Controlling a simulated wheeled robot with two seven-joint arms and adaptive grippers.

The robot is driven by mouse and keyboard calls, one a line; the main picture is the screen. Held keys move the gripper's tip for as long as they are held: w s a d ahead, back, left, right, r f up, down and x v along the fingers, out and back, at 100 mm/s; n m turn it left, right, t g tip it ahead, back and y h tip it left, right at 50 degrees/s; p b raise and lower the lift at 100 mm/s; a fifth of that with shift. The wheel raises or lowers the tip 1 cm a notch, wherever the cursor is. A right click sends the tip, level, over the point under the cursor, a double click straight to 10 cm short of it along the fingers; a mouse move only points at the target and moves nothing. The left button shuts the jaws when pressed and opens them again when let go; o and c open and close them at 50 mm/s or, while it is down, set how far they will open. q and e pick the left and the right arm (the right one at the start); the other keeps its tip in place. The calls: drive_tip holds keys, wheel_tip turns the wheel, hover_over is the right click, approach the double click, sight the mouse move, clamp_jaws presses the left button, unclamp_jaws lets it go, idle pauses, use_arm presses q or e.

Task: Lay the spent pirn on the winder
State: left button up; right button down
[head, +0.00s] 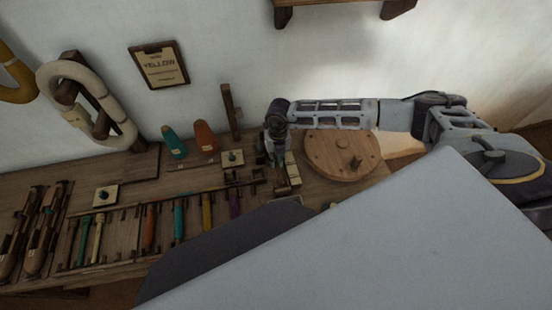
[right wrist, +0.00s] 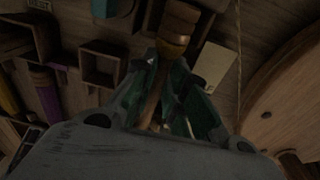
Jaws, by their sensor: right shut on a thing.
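My right gripper (head: 276,154) reaches in from the right and points down over the bench, just left of a round wooden wheel (head: 330,152). In the right wrist view the gripper (right wrist: 168,98) is shut on a slim bare wooden pirn (right wrist: 177,22) with a ringed, thicker end. Its shaft runs down between the green-lined fingers. The wheel, likely part of the winder, also shows at the right of the wrist view (right wrist: 292,92). Whether the pirn touches anything below is not clear. My left gripper is not in view.
A rack with several coloured pirns (head: 178,220) lies left of the gripper. A teal shuttle-shaped piece (head: 174,143) and an orange one (head: 206,139) stand behind. An upright wooden post (head: 231,110) rises close by. Small wooden holders (right wrist: 103,64) surround the gripper.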

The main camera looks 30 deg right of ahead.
drive_tip(key=c, duration=1.3)
unclamp_jaws()
drive_tip(key=shift+c, duration=0.2)
drive_tip(key=o, duration=0.3)
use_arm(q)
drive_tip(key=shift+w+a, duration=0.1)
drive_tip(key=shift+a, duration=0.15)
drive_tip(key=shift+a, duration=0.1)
use_arm(e)
drive_tip(key=shift+r+p, duration=0.85)
drive_tip(key=shift+r, duration=0.35)
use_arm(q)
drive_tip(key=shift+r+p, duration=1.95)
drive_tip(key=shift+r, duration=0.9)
use_arm(e)
drive_tip(key=shift+r, duration=2.85)
drive_tip(key=shift+f, duration=0.1)
